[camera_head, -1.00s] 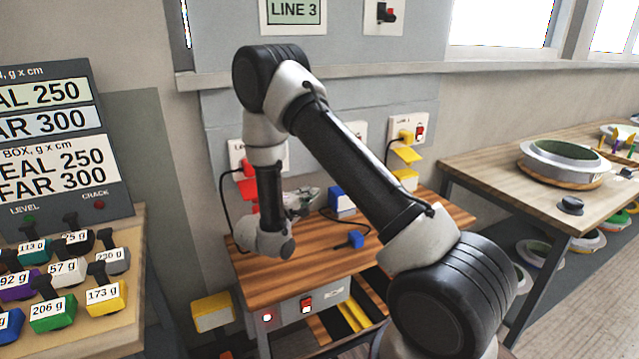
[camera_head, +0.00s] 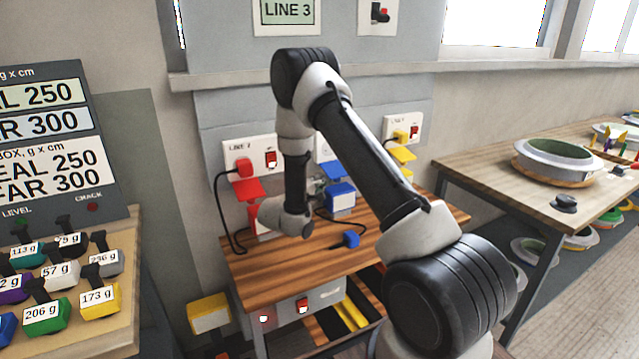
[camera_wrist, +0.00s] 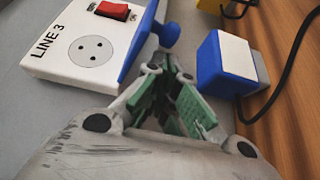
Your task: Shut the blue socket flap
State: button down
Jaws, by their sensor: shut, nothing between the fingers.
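The blue flap (camera_wrist: 143,40) stands open in the wrist view, jutting out along the edge of the white LINE 3 socket plate (camera_wrist: 75,55). Its round blue knob (camera_wrist: 166,35) is at the outer end, and the socket's holes are uncovered. In the head view the flap (camera_head: 337,170) sticks out below its socket, which my arm partly hides. My gripper (camera_wrist: 172,68) is shut and empty, its green-padded fingers just beside the flap's outer side. I cannot tell whether they touch it. In the head view my gripper (camera_head: 316,188) is small and partly hidden.
A blue box with a white face (camera_wrist: 225,65) stands close to the right of my fingers in the wrist view. A blue plug (camera_head: 349,239) lies on the wooden bench (camera_head: 275,270). Red (camera_head: 248,189) and yellow (camera_head: 403,154) flaps flank the blue one. Dark cables hang nearby.

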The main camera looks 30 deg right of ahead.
jog(key=shift+s+r+n+g+y, duration=0.15)
jog(key=shift+s+r+n+y, duration=0.15)
jog(key=shift+n, duration=0.25)
jog(key=shift+s+r+n+g+y, duration=0.15)
jog(key=shift+n+y, duration=0.15)
jog(key=shift+n, duration=0.25)
notch_tip(320, 180, up, 7)
jog(key=n+g+y, duration=0.2)
jog(key=n+g, duration=0.4)
jog(key=n, duration=0.2)
jog(key=shift+s+g, duration=0.3)
jog(key=shift+g, duration=0.1)
dwell(1.0)
jog(key=shift+w+r, duration=0.2)
dwell(0.7)
dwell(1.1)
